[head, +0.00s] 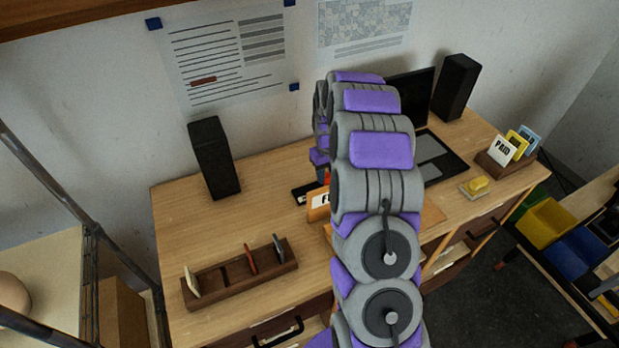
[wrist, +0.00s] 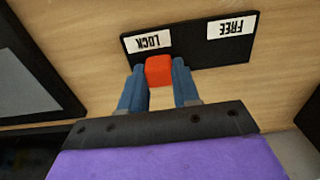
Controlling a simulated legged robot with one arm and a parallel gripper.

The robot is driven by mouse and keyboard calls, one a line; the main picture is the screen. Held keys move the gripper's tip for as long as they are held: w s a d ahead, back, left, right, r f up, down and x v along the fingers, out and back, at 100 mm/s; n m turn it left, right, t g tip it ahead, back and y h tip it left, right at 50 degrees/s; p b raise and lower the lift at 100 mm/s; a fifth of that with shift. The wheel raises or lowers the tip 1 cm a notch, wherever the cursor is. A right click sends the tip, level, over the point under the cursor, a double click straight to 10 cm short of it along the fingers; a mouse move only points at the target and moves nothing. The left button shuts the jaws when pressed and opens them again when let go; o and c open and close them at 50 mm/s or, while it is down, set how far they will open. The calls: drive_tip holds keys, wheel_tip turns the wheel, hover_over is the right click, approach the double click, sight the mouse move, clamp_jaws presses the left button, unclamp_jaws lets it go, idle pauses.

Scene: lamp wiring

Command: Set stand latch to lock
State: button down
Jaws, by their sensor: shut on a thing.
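In the wrist view, the red stand latch (wrist: 160,72) sits on a black plate (wrist: 190,54) on the wooden desk. The plate has an upside-down LOCK label (wrist: 153,41) at left and a FREE label (wrist: 232,28) at right. The latch is close to LOCK, just below and slightly right of it, and well away from FREE. My gripper (wrist: 159,68) has its two blue fingers on either side of the latch, shut on it.
A laptop (head: 441,156) and two dark speakers (head: 214,158) stand on the desk. A wooden rack (head: 240,275) is at the front left, a card holder (head: 505,163) at the right, with a yellow block (head: 478,186) nearby. An orange labelled thing (head: 318,205) is beside my arm.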

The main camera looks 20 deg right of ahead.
drive_tip(key=shift+d+r, duration=0.1)
drive_tip(key=shift+d, duration=0.6)
drive_tip(key=shift+a, duration=0.25)
drive_tip(key=c, duration=1.1)
unclamp_jaws()
drive_tip(key=shift+d, duration=0.15)
drive_tip(key=shift+c, duration=0.2)
drive_tip(key=o, duration=0.3)
drive_tip(key=shift+d, duration=0.3)
drive_tip(key=shift+o, duration=0.2)
drive_tip(key=shift+a, duration=0.15)
drive_tip(key=shift+a+r, duration=0.1)
wheel_tip(320, 180, up, 17)
drive_tip(key=p, duration=0.1)
drive_tip(key=shift+d, duration=0.25)
